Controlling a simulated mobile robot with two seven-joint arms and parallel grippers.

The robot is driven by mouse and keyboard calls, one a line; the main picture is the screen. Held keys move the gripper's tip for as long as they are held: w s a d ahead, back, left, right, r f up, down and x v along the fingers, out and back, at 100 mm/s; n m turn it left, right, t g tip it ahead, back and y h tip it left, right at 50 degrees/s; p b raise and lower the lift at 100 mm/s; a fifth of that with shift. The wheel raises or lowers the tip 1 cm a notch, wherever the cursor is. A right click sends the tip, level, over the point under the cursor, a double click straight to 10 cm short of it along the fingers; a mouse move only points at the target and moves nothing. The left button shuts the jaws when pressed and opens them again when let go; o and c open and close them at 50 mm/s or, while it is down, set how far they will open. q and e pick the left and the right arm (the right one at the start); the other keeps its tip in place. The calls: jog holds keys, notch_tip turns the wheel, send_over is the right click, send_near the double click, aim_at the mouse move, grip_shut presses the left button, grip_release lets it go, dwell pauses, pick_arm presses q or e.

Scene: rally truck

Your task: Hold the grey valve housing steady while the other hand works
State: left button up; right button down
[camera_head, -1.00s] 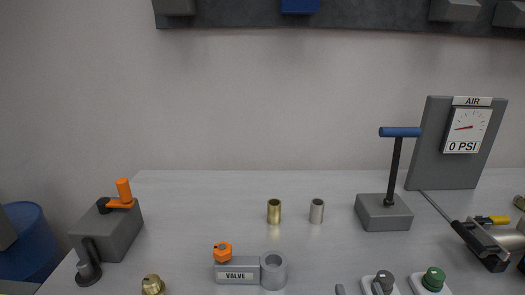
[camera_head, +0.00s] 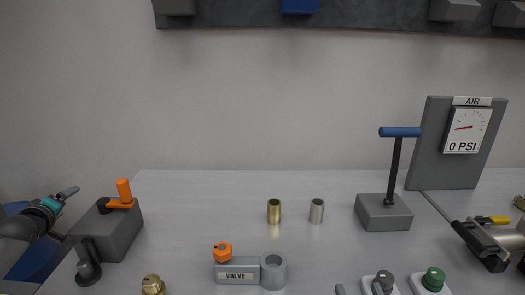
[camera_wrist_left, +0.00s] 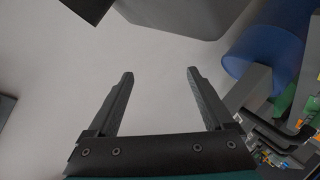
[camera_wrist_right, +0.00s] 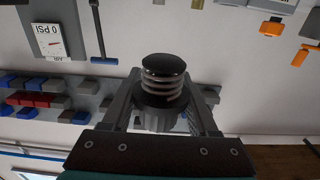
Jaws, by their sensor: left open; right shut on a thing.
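The grey valve housing (camera_head: 238,272), labelled VALVE, lies on the bench at the bottom middle of the head view. It has an orange hex cap (camera_head: 222,252) on its left end and a round open socket (camera_head: 273,270) on its right. Neither gripper touches it. My left gripper (camera_head: 67,193) is far to its left, beyond the orange-levered block; its jaws are open and empty in the left wrist view (camera_wrist_left: 160,78). My right gripper (camera_wrist_right: 160,100), in its wrist view, is shut on a dark capped piece with ringed coils (camera_wrist_right: 163,72).
A grey block with an orange lever (camera_head: 118,230) stands left, near a blue drum (camera_head: 42,262). A brass sleeve (camera_head: 274,211) and a steel sleeve (camera_head: 317,211) stand behind the housing. A blue-handled pump (camera_head: 384,214) and AIR gauge panel (camera_head: 440,165) are right.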

pick_arm(q)
jog(key=w+d+r+n+t+h, duration=0.1)
jog(key=w+d+r+h, duration=0.1)
jog(key=w+d+r, duration=0.5)
jog(key=w+d+r+t+h, duration=0.1)
jog(key=w+d+r, duration=0.3)
jog(key=d, duration=0.5)
jog(key=d+r+m+g+h, duration=0.1)
jog(key=d+r+g+h, duration=0.15)
jog(key=d, duration=0.95)
jog(key=m+g, duration=1)
jog(key=g, duration=0.3)
send_near(222, 247)
jog(key=shift+y, duration=0.45)
jog(key=f, duration=1.1)
jog(key=shift+d, duration=0.4)
jog(key=shift+c, duration=0.3)
grip_shut()
